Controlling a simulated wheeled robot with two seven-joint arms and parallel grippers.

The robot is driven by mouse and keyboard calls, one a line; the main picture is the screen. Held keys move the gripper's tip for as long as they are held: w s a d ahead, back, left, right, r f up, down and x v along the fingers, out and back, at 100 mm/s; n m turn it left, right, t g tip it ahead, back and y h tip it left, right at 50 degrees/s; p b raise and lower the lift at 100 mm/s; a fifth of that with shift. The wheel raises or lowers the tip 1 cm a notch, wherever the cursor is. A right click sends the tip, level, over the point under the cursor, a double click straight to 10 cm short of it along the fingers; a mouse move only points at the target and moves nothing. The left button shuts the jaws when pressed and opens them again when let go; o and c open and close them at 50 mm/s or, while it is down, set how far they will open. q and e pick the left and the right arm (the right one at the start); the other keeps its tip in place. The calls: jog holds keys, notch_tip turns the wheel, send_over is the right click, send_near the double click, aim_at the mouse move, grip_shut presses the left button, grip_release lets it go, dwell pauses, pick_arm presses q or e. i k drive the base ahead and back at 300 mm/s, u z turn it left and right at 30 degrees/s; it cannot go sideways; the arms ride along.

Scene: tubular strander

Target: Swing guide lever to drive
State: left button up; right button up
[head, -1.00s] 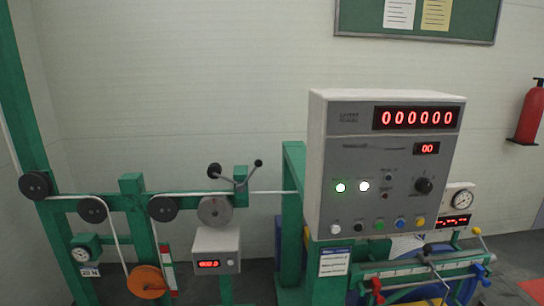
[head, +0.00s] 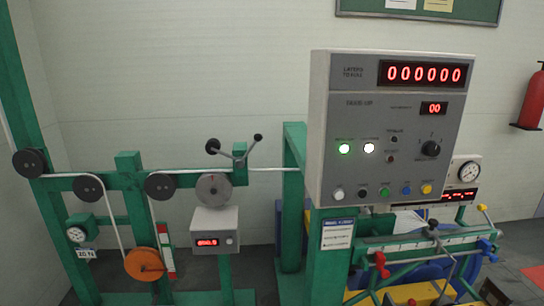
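No lever in the head view carries a readable name, so I cannot tell for certain which is the guide lever. At the lower right a traverse bar (head: 415,243) carries a small black-knobbed lever (head: 433,224). A red-handled part (head: 381,265) is at the bar's left end. A yellow-tipped lever (head: 483,209) stands at its right end. Markings for a drive position are too small to read. Neither of my grippers is clearly in view. A dark shape (head: 492,292) at the bottom right is too cut off to identify.
A grey control console (head: 340,120) with lit displays stands above and left of the bar. Green frame posts (head: 293,190) and a row of pulleys (head: 160,186) are to the left. A fire extinguisher (head: 531,103) hangs at the far right. Some floor shows at the right.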

aim_at(482, 207)
jog(key=z, duration=0.3)
jog(key=k, duration=0.35)
jog(key=z, duration=3.3)
jog(key=i, duration=0.1)
jog(key=u, duration=1.1)
jog(key=i, duration=1)
jog(key=u, duration=0.75)
jog(key=i, duration=0.8)
jog(key=u, duration=0.9)
jog(key=k, duration=0.7)
jog(key=z, duration=0.5)
jog(key=i, duration=0.65)
jog(key=z, duration=0.85)
jog(key=i, duration=1.4)
jog(key=u, duration=0.35)
